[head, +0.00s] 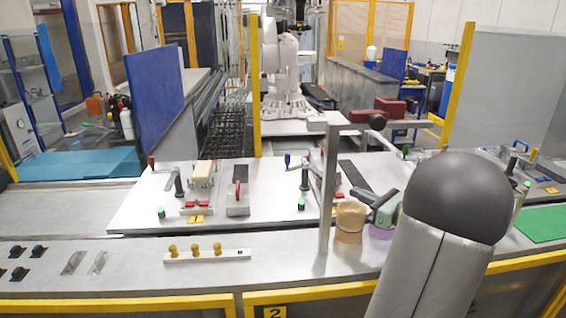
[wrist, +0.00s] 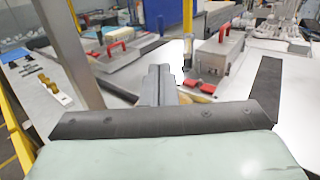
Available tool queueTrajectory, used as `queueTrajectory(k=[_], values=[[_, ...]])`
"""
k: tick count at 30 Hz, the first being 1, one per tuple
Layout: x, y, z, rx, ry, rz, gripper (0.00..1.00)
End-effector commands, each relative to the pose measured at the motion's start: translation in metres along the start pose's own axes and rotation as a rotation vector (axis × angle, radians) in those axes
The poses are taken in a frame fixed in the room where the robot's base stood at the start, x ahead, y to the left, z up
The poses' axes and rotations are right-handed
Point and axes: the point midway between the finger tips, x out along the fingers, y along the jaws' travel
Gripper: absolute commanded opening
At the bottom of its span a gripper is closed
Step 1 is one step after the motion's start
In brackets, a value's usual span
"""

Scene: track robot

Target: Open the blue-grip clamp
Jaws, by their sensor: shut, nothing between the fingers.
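A clamp with a blue grip (head: 288,160) stands on the pale worktop near the middle of the head view. Its lever reaches left from a dark upright post (head: 305,178). A grey block with a red handle (wrist: 218,50) and red pads shows ahead in the wrist view; I cannot make out the blue grip there. My gripper (head: 387,202) is to the right of and nearer than this clamp, beyond the metal frame post, apart from the clamp. In the wrist view its fingers (wrist: 158,82) are together and empty.
A metal frame post (head: 326,200) stands between the clamp and my gripper in the head view. A tan cylinder (head: 350,217) is close by my gripper. Another clamp with a brownish-red grip (head: 151,162) stands left. A white strip with yellow knobs (head: 207,254) lies in front.

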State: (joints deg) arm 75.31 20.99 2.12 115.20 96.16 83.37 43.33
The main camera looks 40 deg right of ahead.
Motion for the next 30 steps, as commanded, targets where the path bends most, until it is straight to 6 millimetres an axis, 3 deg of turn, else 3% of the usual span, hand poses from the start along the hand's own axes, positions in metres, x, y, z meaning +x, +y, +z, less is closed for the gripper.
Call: queueTrajectory(k=[24, 30], values=[[0.178, 0.002, 0.002, 0.002, 0.003, 0.007, 0.0], [0.211, 0.002, 0.002, 0.003, 0.003, 0.005, 0.0]])
